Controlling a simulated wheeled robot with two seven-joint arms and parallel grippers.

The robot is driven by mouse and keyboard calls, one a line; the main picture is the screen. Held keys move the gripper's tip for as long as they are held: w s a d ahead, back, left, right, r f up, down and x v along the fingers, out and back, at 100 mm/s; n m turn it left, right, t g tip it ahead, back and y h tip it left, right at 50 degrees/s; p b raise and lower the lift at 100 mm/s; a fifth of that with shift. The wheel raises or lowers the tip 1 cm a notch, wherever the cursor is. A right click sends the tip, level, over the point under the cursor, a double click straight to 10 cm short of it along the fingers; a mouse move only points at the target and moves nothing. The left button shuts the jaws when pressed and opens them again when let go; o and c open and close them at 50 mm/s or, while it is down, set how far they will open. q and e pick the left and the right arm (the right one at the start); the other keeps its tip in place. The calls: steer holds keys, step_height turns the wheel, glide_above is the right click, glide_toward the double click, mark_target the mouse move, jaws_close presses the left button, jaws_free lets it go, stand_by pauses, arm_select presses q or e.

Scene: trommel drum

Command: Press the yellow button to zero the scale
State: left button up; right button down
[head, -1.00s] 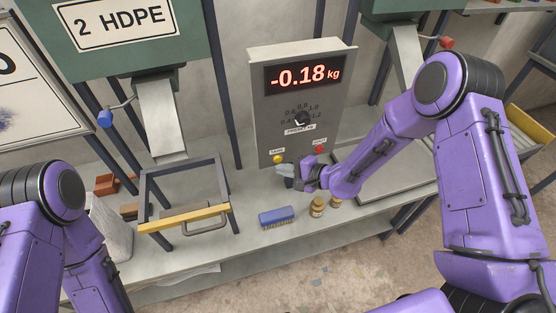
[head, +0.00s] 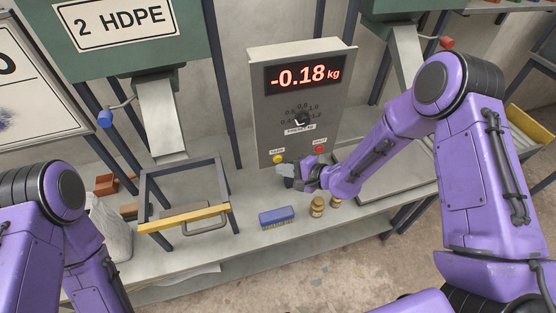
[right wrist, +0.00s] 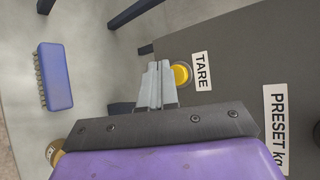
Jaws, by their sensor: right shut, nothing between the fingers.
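The scale's control box (head: 265,110) stands upright at the back of the bench, and its red display (head: 303,77) reads -0.18 kg. The yellow button (head: 278,159) sits low on its face by the TARE label; it also shows in the right wrist view (right wrist: 181,73). My right gripper (head: 284,171) is shut and empty, just below the button in the head view. In the right wrist view its fingertips (right wrist: 159,66) are just left of the button; I cannot tell whether they touch it. My left arm is at the left, its gripper out of view.
A red button (head: 320,150) is right of the yellow one. A blue brush (head: 276,217) and small jars (head: 317,206) lie on the bench in front. A frame with a yellow bar (head: 185,218) stands to the left.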

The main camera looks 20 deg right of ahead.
steer(key=shift+w, duration=0.1)
steer(key=shift+w, duration=0.35)
steer(key=shift+w, duration=0.4)
stand_by(1.0)
steer(key=shift+s, duration=0.1)
steer(key=shift+s+p, duration=0.45)
steer(key=shift+s, duration=0.3)
steer(key=s+p, duration=0.1)
steer(key=s, duration=0.4)
steer(key=shift+d, duration=0.1)
